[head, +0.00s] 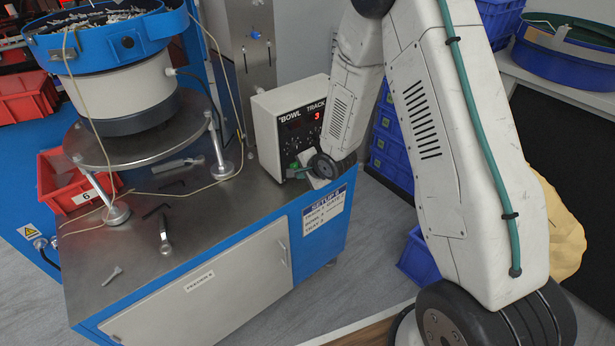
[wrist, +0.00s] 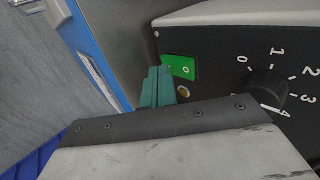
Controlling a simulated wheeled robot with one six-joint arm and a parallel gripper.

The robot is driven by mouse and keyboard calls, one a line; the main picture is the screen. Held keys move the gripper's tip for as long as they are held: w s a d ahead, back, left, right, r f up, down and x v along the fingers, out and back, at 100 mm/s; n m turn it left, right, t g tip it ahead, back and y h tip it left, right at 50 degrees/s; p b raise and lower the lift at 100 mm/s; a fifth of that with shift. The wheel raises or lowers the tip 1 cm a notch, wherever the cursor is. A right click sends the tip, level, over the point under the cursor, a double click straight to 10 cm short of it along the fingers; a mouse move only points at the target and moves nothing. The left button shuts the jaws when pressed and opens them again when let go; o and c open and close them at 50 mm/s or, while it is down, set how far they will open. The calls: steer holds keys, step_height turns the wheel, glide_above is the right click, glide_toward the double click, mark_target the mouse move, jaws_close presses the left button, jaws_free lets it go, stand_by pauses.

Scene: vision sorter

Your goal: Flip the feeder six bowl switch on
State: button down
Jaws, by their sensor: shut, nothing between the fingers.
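The control box (head: 290,112) marked BOWL and TRACK stands on the bench corner, with a red digit lit on its front. In the wrist view its green rocker switch (wrist: 180,67) shows a white "O" on its right half; whether it is on or off I cannot tell. My gripper (head: 294,173) is in front of the lower part of the box; in the head view the arm hides the switch. In the wrist view its teal fingers (wrist: 157,88) are shut and empty, their tips just below the switch's left end. I cannot tell whether they touch.
A black knob (wrist: 266,92) with a numbered dial sits right of the switch, and a small brass-coloured round part (wrist: 183,91) below it. The blue bowl feeder (head: 110,40) stands left.

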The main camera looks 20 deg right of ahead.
steer(key=shift+w, duration=0.1)
steer(key=shift+w+a+f, duration=0.1)
steer(key=shift+w, duration=0.1)
stand_by(0.4)
steer(key=shift+r, duration=0.85)
steer(key=s+f+v, duration=0.2)
steer(key=v, duration=1.1)
steer(key=shift+d, duration=0.3)
